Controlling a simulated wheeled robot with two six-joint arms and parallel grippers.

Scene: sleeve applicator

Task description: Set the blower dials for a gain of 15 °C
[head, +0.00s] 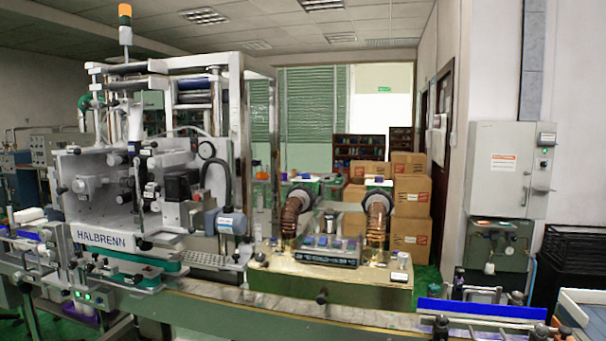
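The blower unit stands behind the conveyor near the middle of the head view. It has a left blower hose (291,217) and a right blower hose (377,221), both ribbed and copper-coloured, bending down from dark round fittings. Between them is a low dark panel (328,254) with small light marks along its front. Several small knob-like or bottle-like shapes stand just above it. I cannot tell which of these are dials, and no setting or temperature can be read. Neither of my grippers is in view.
The conveyor (270,305) crosses the front. A large labelling machine (105,238) marked HALBRENN stands at left, with a blue motor-like part (231,221) at its right. Cardboard boxes (410,200) are stacked behind the blowers. A grey wall cabinet (507,170) hangs at right.

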